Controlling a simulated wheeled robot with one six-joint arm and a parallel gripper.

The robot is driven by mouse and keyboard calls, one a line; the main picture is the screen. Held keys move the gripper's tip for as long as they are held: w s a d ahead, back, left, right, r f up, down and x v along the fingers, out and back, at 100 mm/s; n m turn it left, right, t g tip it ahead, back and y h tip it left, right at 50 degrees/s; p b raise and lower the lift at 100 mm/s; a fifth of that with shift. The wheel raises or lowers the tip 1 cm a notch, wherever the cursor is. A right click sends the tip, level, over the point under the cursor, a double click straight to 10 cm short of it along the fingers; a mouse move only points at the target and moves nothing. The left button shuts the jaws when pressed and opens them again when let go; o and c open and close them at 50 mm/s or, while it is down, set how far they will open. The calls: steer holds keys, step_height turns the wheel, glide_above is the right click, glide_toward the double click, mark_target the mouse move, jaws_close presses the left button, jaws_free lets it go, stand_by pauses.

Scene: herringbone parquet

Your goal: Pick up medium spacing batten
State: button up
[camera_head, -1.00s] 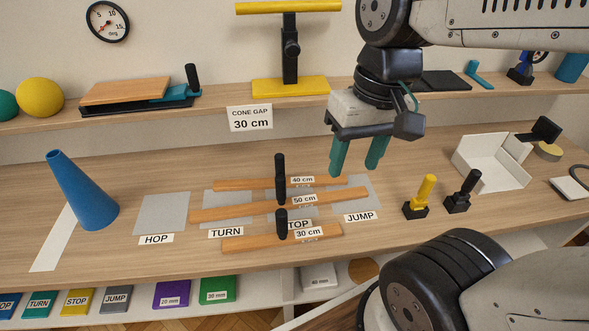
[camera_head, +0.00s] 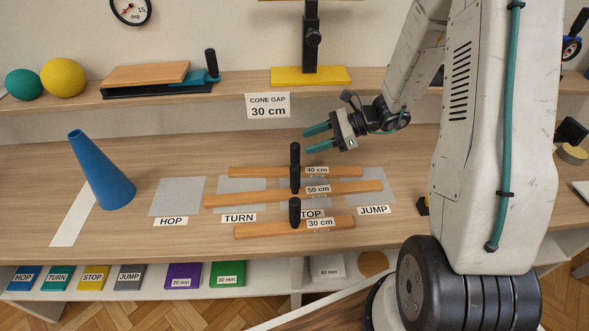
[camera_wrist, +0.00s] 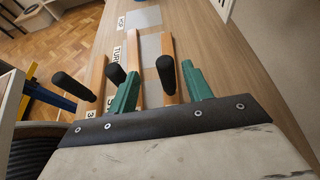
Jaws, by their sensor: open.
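Three wooden battens with upright black handles lie on the table. The medium, 40 cm batten (camera_head: 250,172) is the farthest back in the head view; the 50 cm batten (camera_head: 235,199) is in the middle and the 30 cm batten (camera_head: 262,230) is nearest. My gripper (camera_head: 317,138) is open and empty, above and behind the 40 cm batten, its teal fingers pointing left. In the wrist view the 40 cm batten (camera_wrist: 169,52) and its handle appear between the fingertips (camera_wrist: 159,70), apart from them. The 50 cm batten (camera_wrist: 133,50) is partly hidden by a finger.
Grey pads lie beneath and beside the battens, with HOP, TURN, STOP and JUMP labels. A blue cone (camera_head: 102,172) stands at the left on a white strip (camera_head: 73,217). A shelf (camera_head: 240,88) at the back carries balls and a yellow-based stand (camera_head: 310,76).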

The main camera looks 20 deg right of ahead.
mark_target(295, 160)
steer(key=shift+m+t, duration=0.4)
steer(key=shift+m, duration=0.1)
steer(key=x, duration=0.5)
steer(key=f+x, duration=0.1)
steer(key=x, duration=0.2)
steer(key=shift+w+d+f, duration=0.1)
steer(key=shift+d, duration=0.2)
jaws_close()
